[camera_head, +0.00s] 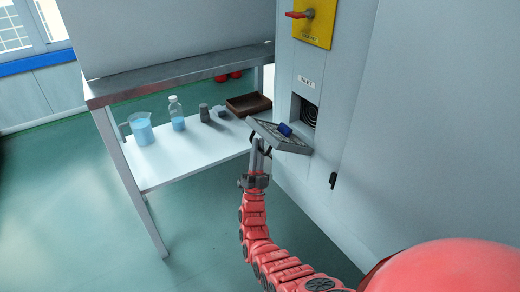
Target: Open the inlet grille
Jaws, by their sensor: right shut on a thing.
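The inlet grille (292,144) is a grey flap below the "INLET" label on the grey cabinet. It is tilted down and outward, and the dark inlet opening (309,112) with a round fan shape shows behind it. A small blue piece (285,129) sits on the flap's upper face. My right gripper (259,146) is at the flap's left outer edge, shut on it. The fingertips are partly hidden by the flap. My left gripper is not in view.
A yellow plate with a red switch handle (299,15) is above the inlet. A dark latch (333,180) is below right. Left, a table's lower shelf (165,172) holds a beaker (142,131), a bottle (177,117) and a brown tray (248,104). Green floor lies clear in front.

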